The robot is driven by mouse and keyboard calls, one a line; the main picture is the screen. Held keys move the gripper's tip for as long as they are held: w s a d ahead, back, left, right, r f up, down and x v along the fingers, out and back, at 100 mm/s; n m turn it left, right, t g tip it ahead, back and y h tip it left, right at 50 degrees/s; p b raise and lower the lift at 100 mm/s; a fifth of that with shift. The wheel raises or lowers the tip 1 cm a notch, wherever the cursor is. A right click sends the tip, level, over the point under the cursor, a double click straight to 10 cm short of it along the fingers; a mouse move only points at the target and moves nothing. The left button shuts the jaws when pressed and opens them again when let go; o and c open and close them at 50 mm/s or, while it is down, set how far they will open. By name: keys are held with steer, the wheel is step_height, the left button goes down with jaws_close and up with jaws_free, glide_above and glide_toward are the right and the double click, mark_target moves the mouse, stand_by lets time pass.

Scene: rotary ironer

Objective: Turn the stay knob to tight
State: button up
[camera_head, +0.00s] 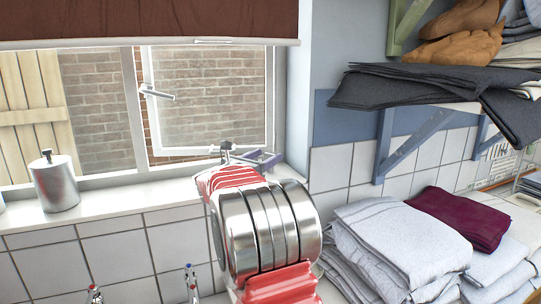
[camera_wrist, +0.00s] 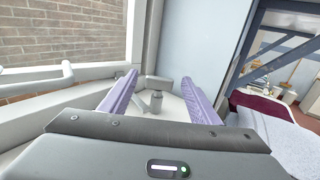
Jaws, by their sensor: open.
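The stay knob (camera_wrist: 157,84) is a small grey wing-shaped piece on a short stem by the window's lower right corner. In the wrist view it shows between the two lilac fingers of my gripper (camera_wrist: 159,77), near the fingertips. The fingers are apart, one on each side, and I see no clear contact. In the head view my gripper (camera_head: 266,159) is at the right end of the window sill, and I cannot make out the knob there. Whether the knob is tight or loose cannot be told.
A window handle (camera_head: 157,93) sits on the frame, and a pale bar (camera_wrist: 38,80) crosses the wrist view's left. A metal canister (camera_head: 55,182) stands on the sill (camera_head: 120,198). Folded linen (camera_head: 392,242) is piled at right, below a shelf bracket (camera_head: 420,140).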

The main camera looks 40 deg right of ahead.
mark_target(269, 154)
steer(key=shift+x, duration=1.7)
steer(key=shift+c, duration=0.4)
steer(key=c, duration=1)
steer(key=shift+r+m+g+h, duration=0.15)
steer(key=shift+m+g+h, duration=0.15)
steer(key=shift+m+g, duration=1.6)
steer(key=shift+n+g, duration=0.4)
